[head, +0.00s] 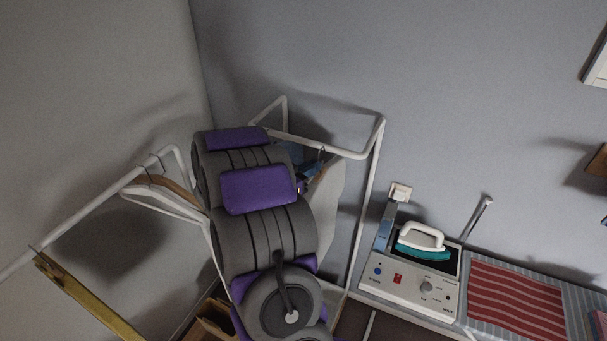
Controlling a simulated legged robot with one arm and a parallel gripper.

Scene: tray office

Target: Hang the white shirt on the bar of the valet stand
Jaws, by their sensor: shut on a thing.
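The valet stand (376,190) is a white tube frame in the corner, with its bar (340,151) running behind my arm. A pale shirt (335,205), grey-white in the shade, hangs below the bar, just right of my arm. A dark hanger hook (322,154) shows at the bar above it. I cannot tell whether the hook rests on the bar or is only in front of it. My gripper (301,187) is mostly hidden behind my arm. Only a small dark part shows beside the shirt's hanger, on which it is shut. The fingertips are hidden.
A white clothes rail (75,228) on the left carries a wooden hanger (172,188) and a yellow item (88,302). On the right are an iron (424,240) on a control box (408,291) and a red striped cloth (515,300). Walls stand close behind.

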